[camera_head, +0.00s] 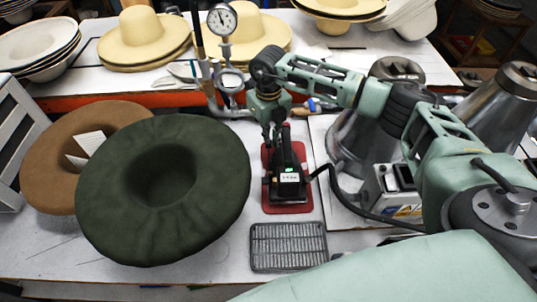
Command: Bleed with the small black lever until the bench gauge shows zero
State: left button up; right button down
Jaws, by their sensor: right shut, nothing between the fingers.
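The round white dial gauge (222,19) stands on a metal stem behind the bench's middle. Its dark needle shows, but the scale is too small to read. A black device (289,178) with a white label and a small green patch sits on a red plate (287,208). My right gripper (280,138) reaches down from the back over the device's far end. It is shut, with nothing seen between its fingers. I cannot pick out the small black lever against the dark gripper and device. My left gripper is not in view.
A dark green hat (225,180) and a brown hat (48,165) lie at left. A slotted metal tray (289,262) lies in front of the red plate. A black hose (345,205) and metal cones (352,140) are at right. Straw hats (140,38) stand behind.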

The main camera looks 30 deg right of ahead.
notch_tip(320, 180, up, 7)
jog(key=p, duration=0.4)
jog(key=shift+f, duration=0.1)
dwell(0.5)
